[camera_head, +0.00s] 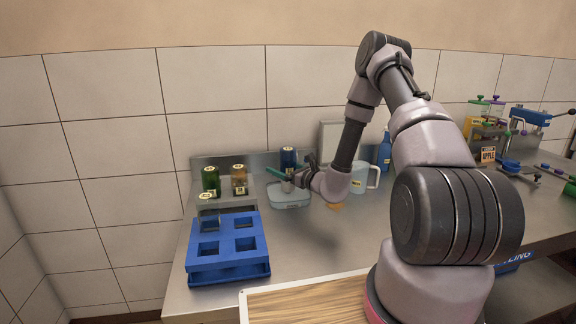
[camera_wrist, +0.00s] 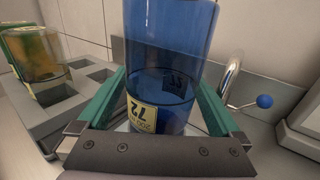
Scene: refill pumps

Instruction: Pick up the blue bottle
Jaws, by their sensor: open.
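The blue bottle (camera_wrist: 160,70) stands upright and fills the middle of the wrist view, with a yellow label numbered 72 near its base. In the head view the blue bottle (camera_head: 289,160) is at the back of the counter, partly hidden by my gripper. My gripper (camera_head: 283,173) is at its lower part. In the wrist view the green fingers of my gripper (camera_wrist: 161,110) are open, one on each side of the bottle. I cannot tell whether either finger touches it.
A green bottle (camera_head: 211,181) and an amber bottle (camera_head: 239,180) stand in a grey holder on the left. A blue rack (camera_head: 228,268) with square holes is in front of them. A clear tray (camera_head: 290,201) and a pale jug (camera_head: 362,180) are close by. A tap lever (camera_wrist: 264,101) is right of the bottle.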

